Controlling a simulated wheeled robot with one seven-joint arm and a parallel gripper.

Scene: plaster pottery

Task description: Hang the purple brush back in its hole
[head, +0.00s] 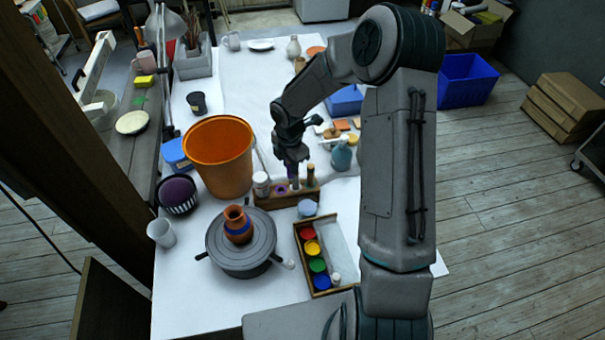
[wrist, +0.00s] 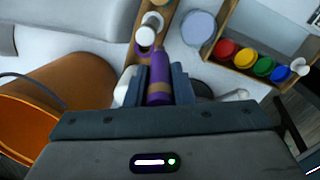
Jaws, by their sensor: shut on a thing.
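The purple brush (wrist: 159,78) is between the fingers of my gripper (wrist: 157,86) in the wrist view, its handle pointing up the picture. In the head view my gripper (head: 292,166) is above the wooden brush holder (head: 285,200), and the brush is mostly hidden by the fingers. A brush with a tan handle (head: 311,174) stands at the holder's right end. Whether the purple brush touches the holder cannot be told.
A paint tray (head: 299,263) with several coloured pots lies in front. A turntable (head: 240,258) bears a small pot (head: 237,224). A teal bottle (head: 341,155) stands right.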

